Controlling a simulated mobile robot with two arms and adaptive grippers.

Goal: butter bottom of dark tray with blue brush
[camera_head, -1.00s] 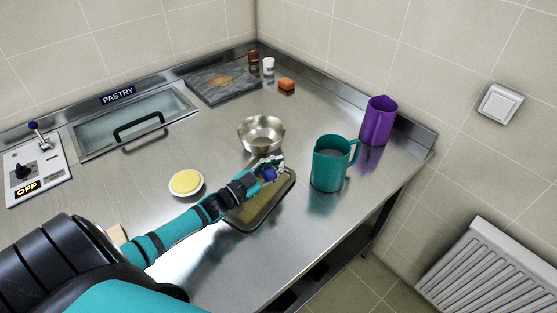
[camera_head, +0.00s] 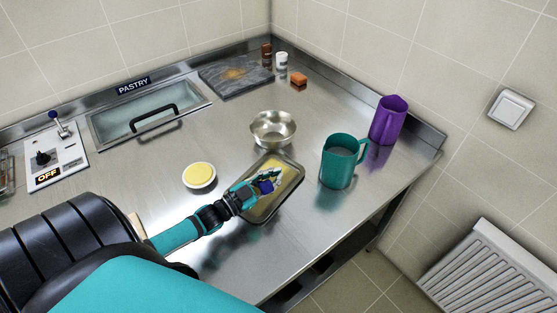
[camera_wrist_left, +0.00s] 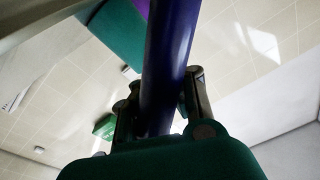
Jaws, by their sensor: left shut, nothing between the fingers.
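The dark tray (camera_head: 289,197) lies on the steel counter. Its floor looks yellowish in much of the part I can see. My left gripper (camera_head: 268,181) is over the left-middle of the tray, its fingers shut. The blue brush (camera_head: 265,188) shows as a short blue piece at the fingers. In the left wrist view its blue handle (camera_wrist_left: 170,45) stands between the fingers (camera_wrist_left: 158,92), but I cannot tell that it is gripped. The brush head is hidden. A white dish of yellow butter (camera_head: 199,175) stands left of the tray. My right gripper is not in view.
A steel bowl (camera_head: 273,128) stands just behind the tray. A teal jug (camera_head: 338,165) is to its right, with a purple jug (camera_head: 387,122) behind. A dark slab (camera_head: 235,76), shakers (camera_head: 281,60) and an orange block (camera_head: 299,79) are farther back.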

